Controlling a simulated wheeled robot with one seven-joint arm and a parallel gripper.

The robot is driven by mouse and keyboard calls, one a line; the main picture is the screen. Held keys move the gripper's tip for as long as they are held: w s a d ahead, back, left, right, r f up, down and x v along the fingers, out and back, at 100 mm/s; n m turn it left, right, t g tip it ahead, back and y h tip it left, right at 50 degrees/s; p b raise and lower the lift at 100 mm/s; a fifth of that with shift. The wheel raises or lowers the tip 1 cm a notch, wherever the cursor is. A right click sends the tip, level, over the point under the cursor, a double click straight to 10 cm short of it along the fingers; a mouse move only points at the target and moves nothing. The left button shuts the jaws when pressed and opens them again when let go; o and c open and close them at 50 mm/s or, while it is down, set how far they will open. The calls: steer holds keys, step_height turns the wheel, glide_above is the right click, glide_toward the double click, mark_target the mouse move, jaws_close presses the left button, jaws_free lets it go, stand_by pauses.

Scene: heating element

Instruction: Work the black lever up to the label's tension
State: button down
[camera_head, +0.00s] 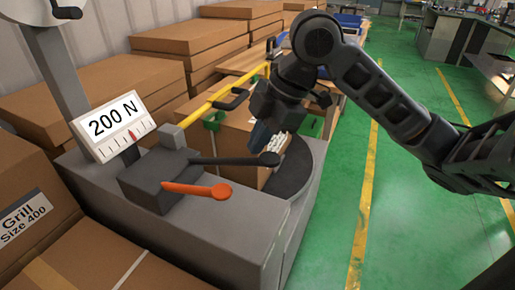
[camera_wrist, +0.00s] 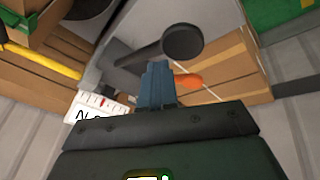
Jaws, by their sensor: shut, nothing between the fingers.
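The black lever (camera_head: 230,160) sticks out to the right from a dark block on the grey machine, roughly level, ending in a round knob. In the wrist view its knob (camera_wrist: 183,42) is just beyond my fingertips. My gripper (camera_head: 257,138) is shut and empty, pointing down close behind the knob; I cannot tell whether it touches. Its blue-grey fingers (camera_wrist: 157,85) are together in the wrist view. The white label (camera_head: 110,124) reads "200 N" above a tick scale with a red pointer near mid-scale. It is partly visible in the wrist view (camera_wrist: 95,108).
An orange lever (camera_head: 197,188) lies just in front of the black one. A dark round disc (camera_head: 292,170) is at the machine's right end. A yellow bar (camera_head: 222,92) and cardboard boxes (camera_head: 120,90) stand behind. Green floor (camera_head: 415,225) is clear on the right.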

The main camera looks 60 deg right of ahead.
mark_target(270, 156)
steer(key=shift+s+f+b, duration=0.35)
steer(key=shift+f+b, duration=0.45)
steer(key=shift+b, duration=0.1)
steer(key=shift+s+f+b, duration=0.3)
steer(key=shift+f+b, duration=0.45)
steer(key=shift+b, duration=0.1)
steer(key=shift+s+f+b, duration=0.35)
steer(key=shift+f+b, duration=0.45)
steer(key=shift+b, duration=0.1)
stand_by(2.3)
steer(key=shift+r, duration=0.1)
stand_by(0.5)
steer(key=shift+w+r+p, duration=0.5)
steer(key=shift+r+p, duration=0.45)
steer(key=shift+r, duration=0.2)
steer(key=shift+w+r+p, duration=0.55)
steer(key=shift+r+p, duration=0.45)
steer(key=shift+r, duration=0.15)
steer(key=shift+w+r+p, duration=0.5)
steer(key=shift+r+p, duration=0.45)
steer(key=shift+r, duration=0.2)
steer(key=shift+r, duration=0.15)
